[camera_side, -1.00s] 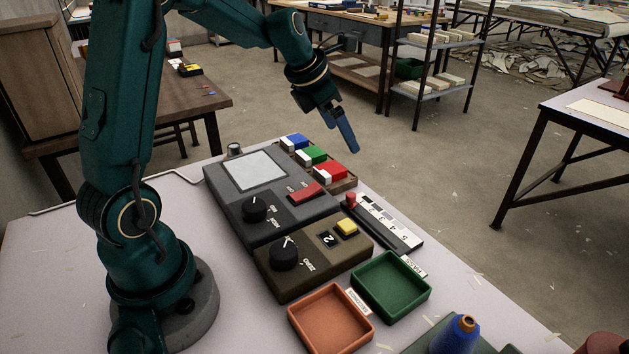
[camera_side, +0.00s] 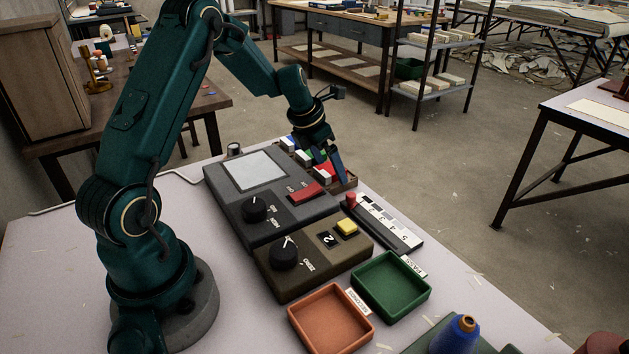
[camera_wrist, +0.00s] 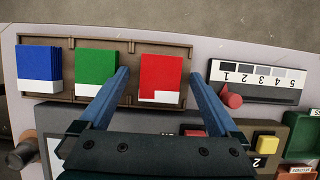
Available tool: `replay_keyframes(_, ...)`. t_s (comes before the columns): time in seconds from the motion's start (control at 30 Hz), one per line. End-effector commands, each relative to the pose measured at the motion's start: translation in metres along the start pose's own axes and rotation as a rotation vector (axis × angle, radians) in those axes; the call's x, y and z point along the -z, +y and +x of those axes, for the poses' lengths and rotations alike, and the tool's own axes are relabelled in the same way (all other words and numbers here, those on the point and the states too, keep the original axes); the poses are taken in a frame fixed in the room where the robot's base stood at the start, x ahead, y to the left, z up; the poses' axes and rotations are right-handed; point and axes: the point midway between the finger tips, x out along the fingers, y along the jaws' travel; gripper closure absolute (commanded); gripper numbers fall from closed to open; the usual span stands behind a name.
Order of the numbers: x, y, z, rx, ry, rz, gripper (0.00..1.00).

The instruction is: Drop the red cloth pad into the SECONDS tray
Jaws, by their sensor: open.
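The red cloth pad (camera_side: 323,177) with a white edge sits in the right-hand compartment of a brown wooden rack, partly hidden by my gripper in the side view. In the wrist view the red pad (camera_wrist: 165,75) shows between my two blue fingers. My gripper (camera_wrist: 159,73) is open, one finger on each side of the pad, with nothing held. In the side view my gripper (camera_side: 336,177) points down at the rack; I cannot tell if the fingers touch the pad. The SECONDS tray (camera_side: 331,340) is orange, shallow and empty, at the front of the table.
Green (camera_wrist: 97,68) and blue (camera_wrist: 40,68) pads share the rack (camera_wrist: 120,45). An empty green tray (camera_side: 391,288) stands beside the orange one. A grey console (camera_side: 275,213), a dark box with a yellow button (camera_side: 347,226) and a numbered scale (camera_side: 385,218) lie between rack and trays.

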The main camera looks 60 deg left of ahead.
Motion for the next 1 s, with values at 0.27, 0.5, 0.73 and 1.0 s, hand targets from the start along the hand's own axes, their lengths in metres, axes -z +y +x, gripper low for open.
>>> replay_keyframes(0.27, 0.0, 0.0, 0.0, 0.0, 0.0, 0.0, 0.64)
replay_keyframes(0.5, 0.0, 0.0, 0.0, 0.0, 0.0, 0.0, 1.0)
replay_keyframes(0.73, -0.003, 0.0, -0.007, 0.0, -0.002, 0.0, 1.0)
replay_keyframes(1.0, -0.013, 0.007, -0.047, -0.004, -0.005, -0.005, 1.0)
